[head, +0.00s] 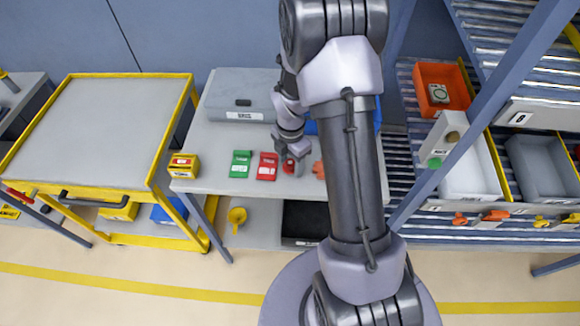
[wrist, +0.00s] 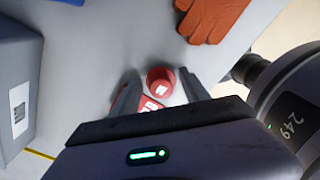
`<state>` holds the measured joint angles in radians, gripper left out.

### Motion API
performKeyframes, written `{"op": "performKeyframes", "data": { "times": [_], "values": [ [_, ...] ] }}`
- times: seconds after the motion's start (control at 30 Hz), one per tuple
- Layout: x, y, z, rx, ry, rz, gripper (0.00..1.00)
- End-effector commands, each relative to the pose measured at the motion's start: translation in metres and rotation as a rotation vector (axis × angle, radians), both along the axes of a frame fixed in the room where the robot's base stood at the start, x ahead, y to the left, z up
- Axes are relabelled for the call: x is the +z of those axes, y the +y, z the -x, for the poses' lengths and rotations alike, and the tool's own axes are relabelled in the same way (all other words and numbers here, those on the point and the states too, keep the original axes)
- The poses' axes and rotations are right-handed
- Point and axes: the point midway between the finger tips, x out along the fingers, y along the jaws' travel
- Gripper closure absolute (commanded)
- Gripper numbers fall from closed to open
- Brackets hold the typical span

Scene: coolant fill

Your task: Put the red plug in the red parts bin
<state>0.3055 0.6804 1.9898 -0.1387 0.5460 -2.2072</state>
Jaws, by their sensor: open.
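The red plug (head: 288,167) lies on the grey bench, below my gripper (head: 291,152) in the head view. In the wrist view the round red plug (wrist: 160,80), with a white mark on top, shows between the two spread fingers of my gripper (wrist: 160,92). The fingers look open, with a gap on each side of the plug. Part of a red thing with a white label (wrist: 150,104) shows just below it, partly hidden by the gripper. An orange-red bin (head: 432,72) sits on the rack at the right, holding a small grey-green item.
An orange glove (wrist: 212,18) lies close by. A grey case (head: 235,95) is behind. A slanted blue rack post (head: 490,95) stands beside the bin.

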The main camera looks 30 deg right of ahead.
Motion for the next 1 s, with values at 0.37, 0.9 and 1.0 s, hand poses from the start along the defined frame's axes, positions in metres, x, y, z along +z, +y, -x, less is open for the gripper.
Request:
{"op": "performKeyframes", "data": {
  "times": [0.37, 0.9, 1.0],
  "values": [
    [0.001, 0.000, 0.000, 0.000, 0.000, 0.000, 1.00],
    [0.040, 0.000, 0.005, -0.001, 0.001, 0.000, 1.00],
    [0.040, -0.001, 0.026, -0.002, 0.002, -0.001, 1.00]
  ]
}}
